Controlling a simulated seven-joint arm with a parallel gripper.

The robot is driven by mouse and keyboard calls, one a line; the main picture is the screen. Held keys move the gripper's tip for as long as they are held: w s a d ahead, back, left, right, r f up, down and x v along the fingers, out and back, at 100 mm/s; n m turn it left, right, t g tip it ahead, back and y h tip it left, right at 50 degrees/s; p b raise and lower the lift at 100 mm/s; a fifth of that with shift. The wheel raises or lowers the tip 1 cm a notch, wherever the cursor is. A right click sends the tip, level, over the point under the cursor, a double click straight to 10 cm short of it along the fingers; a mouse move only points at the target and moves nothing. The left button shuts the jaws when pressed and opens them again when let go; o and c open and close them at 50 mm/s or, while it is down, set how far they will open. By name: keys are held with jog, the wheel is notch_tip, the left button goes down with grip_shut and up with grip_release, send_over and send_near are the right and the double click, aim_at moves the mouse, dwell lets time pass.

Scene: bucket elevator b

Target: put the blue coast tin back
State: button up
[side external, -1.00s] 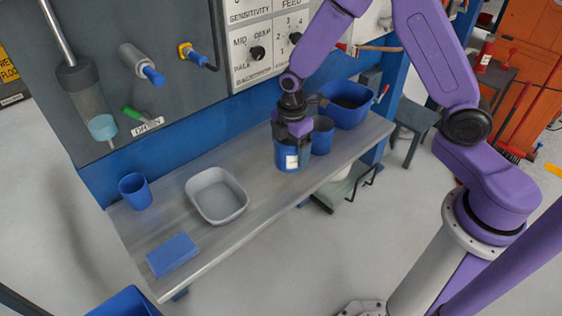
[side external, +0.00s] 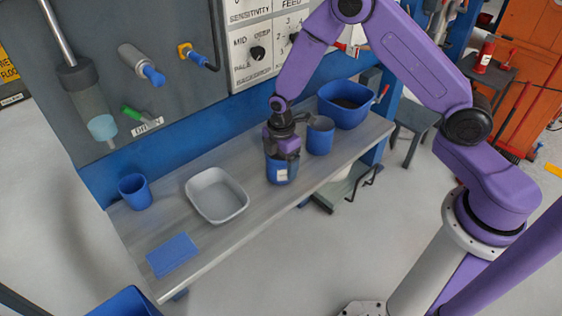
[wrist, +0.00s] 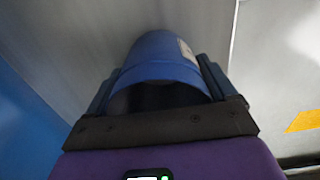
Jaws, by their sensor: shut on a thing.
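A blue tin with a small white label (side external: 281,174) is between the fingers of my gripper (side external: 281,158), near the middle of the bench. The label's words are too small to read, so I cannot confirm that it says coast. My gripper points down and is shut on the tin's upper part. In the wrist view the tin (wrist: 160,52) fills the space between both fingers (wrist: 158,88); its open rim faces the camera and its inside is dark. I cannot tell whether its base touches the bench.
On the grey bench (side external: 248,218), a blue cup (side external: 320,138) stands just right of the held tin, with a large blue tub (side external: 345,112) beyond. A grey tray (side external: 217,212), another blue cup (side external: 135,193) and a flat blue block (side external: 172,254) are to the left. The control panel rises behind.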

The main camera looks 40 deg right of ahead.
jog(key=shift+f, duration=0.15)
jog(key=o, duration=1.3)
notch_tip(320, 180, up, 12)
jog(key=shift+r, duration=0.15)
jog(key=shift+s+r, duration=0.1)
jog(key=s+d+r+m, duration=0.1)
jog(key=s+r, duration=0.2)
jog(key=s, duration=0.7)
jog(key=s+d+r+m, duration=0.2)
jog(key=s+r, duration=0.1)
jog(key=s, duration=0.7)
jog(key=s+d+r+m, duration=0.2)
jog(key=s+r, duration=0.1)
jog(key=s, duration=0.7)
jog(key=shift+d+r, duration=0.1)
jog(key=shift+r, duration=0.25)
jog(key=shift+w, duration=0.1)
